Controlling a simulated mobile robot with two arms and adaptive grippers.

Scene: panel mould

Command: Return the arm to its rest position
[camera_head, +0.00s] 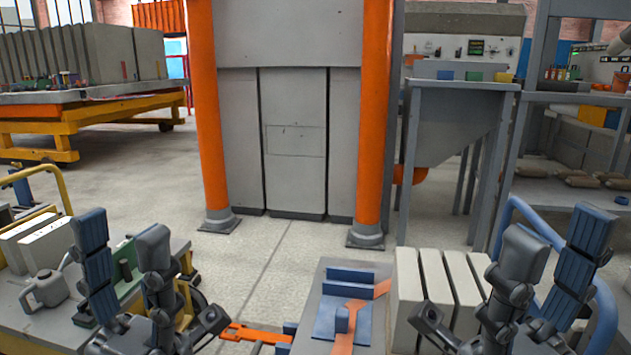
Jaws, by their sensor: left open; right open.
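My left gripper (122,233) is at the lower left, in front of a yellow-framed cart. Its two dark fingers point upward and stand apart, with nothing held between them. My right gripper (557,238) is at the lower right, in front of a blue tubular frame. Its fingers also point upward, apart and empty. Both arms are raised at the bottom edge of the view, one on each side of a grey bench (312,318). The lower parts of both arms are cut off by the frame.
The bench bears a blue fixture (343,302) and an orange piece. Pale slabs (436,290) stand beside it on the right. A grey watering can (45,288) sits on the left cart (15,330). A press with orange columns (207,120) stands ahead. Floor (270,250) before it is clear.

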